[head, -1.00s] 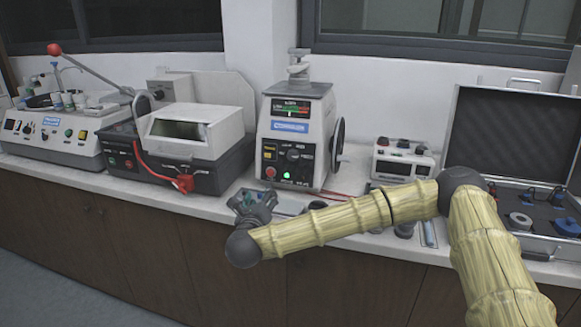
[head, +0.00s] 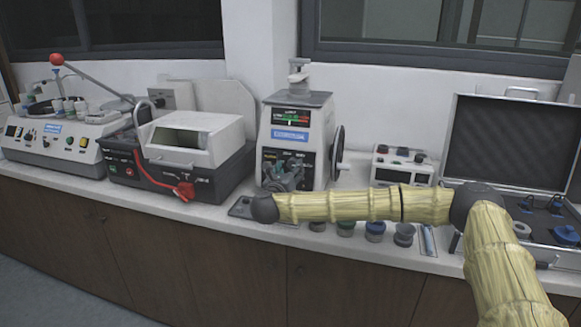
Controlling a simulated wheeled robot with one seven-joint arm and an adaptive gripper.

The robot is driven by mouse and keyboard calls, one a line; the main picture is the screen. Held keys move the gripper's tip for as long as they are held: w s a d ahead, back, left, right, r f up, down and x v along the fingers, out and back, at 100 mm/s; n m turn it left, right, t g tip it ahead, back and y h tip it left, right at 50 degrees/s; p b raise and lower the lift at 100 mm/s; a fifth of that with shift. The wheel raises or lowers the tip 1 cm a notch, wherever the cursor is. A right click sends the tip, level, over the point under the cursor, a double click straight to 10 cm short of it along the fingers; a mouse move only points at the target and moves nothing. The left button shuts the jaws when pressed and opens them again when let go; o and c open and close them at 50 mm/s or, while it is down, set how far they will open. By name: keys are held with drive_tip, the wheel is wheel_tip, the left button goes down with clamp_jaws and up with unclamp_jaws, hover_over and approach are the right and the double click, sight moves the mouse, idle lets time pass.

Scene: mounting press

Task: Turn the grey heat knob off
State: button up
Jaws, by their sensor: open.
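The mounting press (head: 318,118) stands on the bench near the middle of the head view, with a blue label, a small display and a black control panel (head: 309,156) on its front. My gripper (head: 286,170) is open in front of that panel and covers its lower middle. The grey heat knob cannot be told apart from the dark fingers there. I cannot tell whether the fingers touch the knob or are around it. The panel's green light is hidden behind my gripper.
A handwheel (head: 338,152) sticks out at the press's right side. A cutting machine (head: 196,140) with a red clamp handle stands to the left. A small white device (head: 402,163), several round pots (head: 375,230) and an open case (head: 520,140) are to the right.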

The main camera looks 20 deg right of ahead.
drive_tip(key=shift+x, duration=0.85)
drive_tip(key=c, duration=1)
